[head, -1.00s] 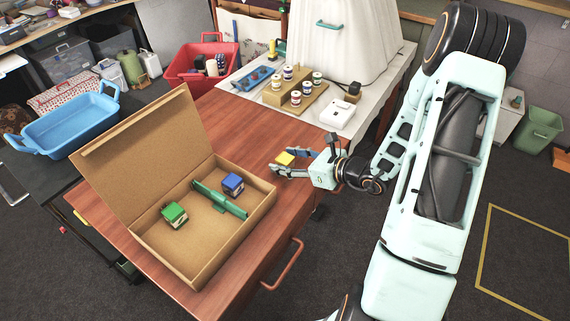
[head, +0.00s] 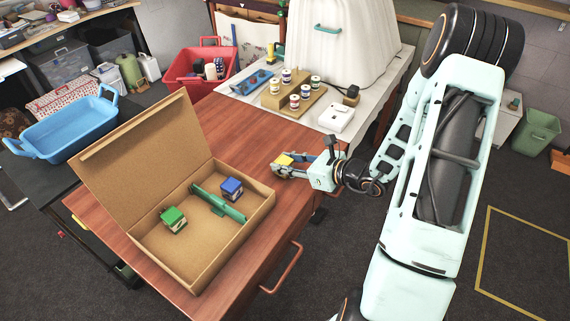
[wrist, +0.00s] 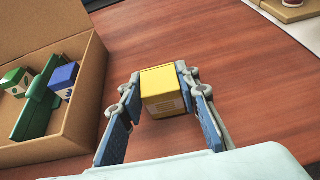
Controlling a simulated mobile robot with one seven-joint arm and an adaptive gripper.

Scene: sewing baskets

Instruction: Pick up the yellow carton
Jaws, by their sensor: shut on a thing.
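The yellow carton (wrist: 163,88) is between the fingertips of my gripper (wrist: 158,100) in the wrist view, with a finger pressed against each side. It has a yellow top and a pale printed front. In the head view the yellow carton (head: 284,159) shows as a small yellow patch, partly hidden by my gripper (head: 290,165). My gripper is shut on it over the right part of the wooden table. I cannot tell whether the carton touches the tabletop.
An open cardboard box (head: 182,267) on the table (head: 245,130) holds a green carton (head: 173,218), a blue carton (head: 231,187) and a green bar-like object (head: 218,203). Several small jars stand on a wooden stand (head: 275,100) behind. The tabletop between box and gripper is clear.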

